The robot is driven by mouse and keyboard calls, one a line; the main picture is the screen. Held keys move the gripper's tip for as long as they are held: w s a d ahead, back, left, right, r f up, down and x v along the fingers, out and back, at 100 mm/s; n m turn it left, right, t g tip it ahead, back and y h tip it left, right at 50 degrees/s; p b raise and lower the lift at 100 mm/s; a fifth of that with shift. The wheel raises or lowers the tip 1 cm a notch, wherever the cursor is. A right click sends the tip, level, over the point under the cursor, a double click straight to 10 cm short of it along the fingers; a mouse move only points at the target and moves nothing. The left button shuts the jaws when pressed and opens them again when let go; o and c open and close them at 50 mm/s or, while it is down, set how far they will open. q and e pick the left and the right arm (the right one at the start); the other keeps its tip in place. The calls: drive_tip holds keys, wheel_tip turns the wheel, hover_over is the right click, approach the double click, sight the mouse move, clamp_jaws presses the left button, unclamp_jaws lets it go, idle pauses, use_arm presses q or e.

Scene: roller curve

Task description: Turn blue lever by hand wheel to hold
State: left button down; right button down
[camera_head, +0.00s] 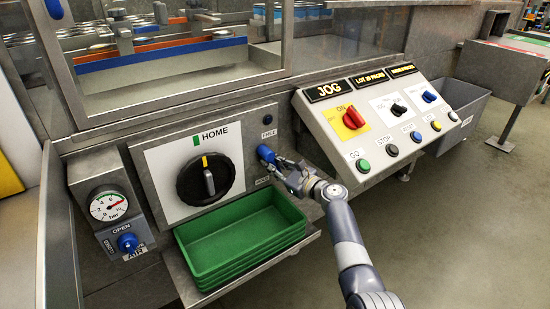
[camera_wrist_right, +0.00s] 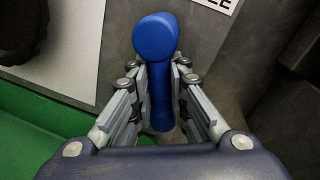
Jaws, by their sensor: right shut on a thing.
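The blue lever (camera_head: 266,153) is on the grey panel to the right of the black hand wheel (camera_head: 209,180), between the FREE label above and the HOLD label below. In the right wrist view the lever (camera_wrist_right: 155,38) has a round blue hub and a handle running down between my fingers. My right gripper (camera_head: 284,171) is shut on the lever's handle; it also shows in the right wrist view (camera_wrist_right: 160,95). The wheel's yellow mark points up, near the green mark by HOME. My left gripper is not in view.
Stacked green trays (camera_head: 245,238) sit on a shelf below the wheel. A sloped control panel (camera_head: 375,125) with coloured knobs and buttons stands to the right. A pressure gauge (camera_head: 108,206) and a blue AIR knob (camera_head: 127,242) are at the left. Open floor lies at the right.

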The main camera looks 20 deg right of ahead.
drive_tip(key=shift+s+a+f+m+p, duration=0.1)
drive_tip(key=shift+s+f+m+p, duration=0.1)
drive_tip(key=shift+f+m, duration=0.3)
drive_tip(key=shift+s+a+f+m+p, duration=0.1)
drive_tip(key=shift+f+m+p, duration=0.1)
drive_tip(key=shift+m, duration=0.5)
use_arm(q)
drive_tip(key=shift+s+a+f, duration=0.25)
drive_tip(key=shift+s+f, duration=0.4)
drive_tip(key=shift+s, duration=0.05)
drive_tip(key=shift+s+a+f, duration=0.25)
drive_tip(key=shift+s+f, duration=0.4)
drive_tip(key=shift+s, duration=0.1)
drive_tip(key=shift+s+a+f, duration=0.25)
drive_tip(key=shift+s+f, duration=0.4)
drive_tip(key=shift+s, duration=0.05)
use_arm(e)
drive_tip(key=shift+s+a+f+m, duration=0.15)
drive_tip(key=shift+a+m, duration=0.3)
drive_tip(key=shift+m, duration=0.55)
drive_tip(key=c, duration=1.4)
unclamp_jaws()
drive_tip(key=shift+r+y, duration=0.2)
drive_tip(key=shift+y, duration=0.1)
drive_tip(key=shift+r, duration=0.1)
drive_tip(key=v, duration=1.2)
drive_tip(key=shift+a, duration=0.1)
